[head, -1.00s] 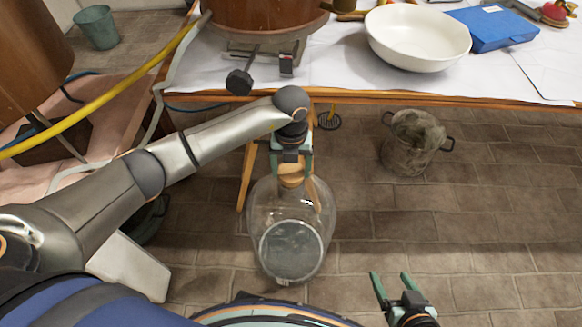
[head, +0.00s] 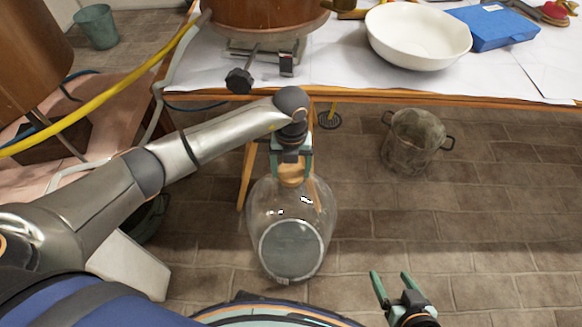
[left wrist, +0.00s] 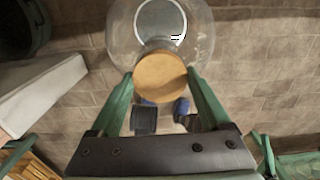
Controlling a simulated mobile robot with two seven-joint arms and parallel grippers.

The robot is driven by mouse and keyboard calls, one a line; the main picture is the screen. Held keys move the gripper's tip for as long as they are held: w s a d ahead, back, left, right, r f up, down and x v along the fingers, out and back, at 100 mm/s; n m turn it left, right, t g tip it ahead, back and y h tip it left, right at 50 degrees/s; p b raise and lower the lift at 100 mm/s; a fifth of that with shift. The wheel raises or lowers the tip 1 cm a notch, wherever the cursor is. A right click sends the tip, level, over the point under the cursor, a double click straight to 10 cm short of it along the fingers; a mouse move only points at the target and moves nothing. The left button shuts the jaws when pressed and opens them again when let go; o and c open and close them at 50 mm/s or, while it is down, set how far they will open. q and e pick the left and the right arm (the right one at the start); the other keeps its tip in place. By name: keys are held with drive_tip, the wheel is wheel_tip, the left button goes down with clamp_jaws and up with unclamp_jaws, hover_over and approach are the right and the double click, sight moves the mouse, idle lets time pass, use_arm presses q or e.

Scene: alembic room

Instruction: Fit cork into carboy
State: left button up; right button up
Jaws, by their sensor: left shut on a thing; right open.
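The glass carboy (head: 262,215) stands below the table's front edge in the head view, and it also shows at the top of the left wrist view (left wrist: 200,38). The cork (left wrist: 160,76) is a round tan disc between the fingers in the left wrist view; in the head view it is a small tan patch (head: 291,173) at the carboy's neck. My left gripper (head: 291,172) is shut on the cork, right at the carboy's mouth. Whether the cork is seated in the mouth is hidden. My right gripper (head: 391,289) is open and empty at the lower right, apart from the carboy.
A white-covered table (head: 340,75) spans the back, with a white bowl (head: 415,40), a blue case (head: 492,28) and a copper vessel (head: 265,15). A pot (head: 412,145) stands on the floor to the right. A yellow hose (head: 110,105) crosses the left.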

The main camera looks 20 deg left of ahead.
use_arm(q)
drive_tip(key=shift+f, duration=0.15)
drive_tip(key=o, duration=1)
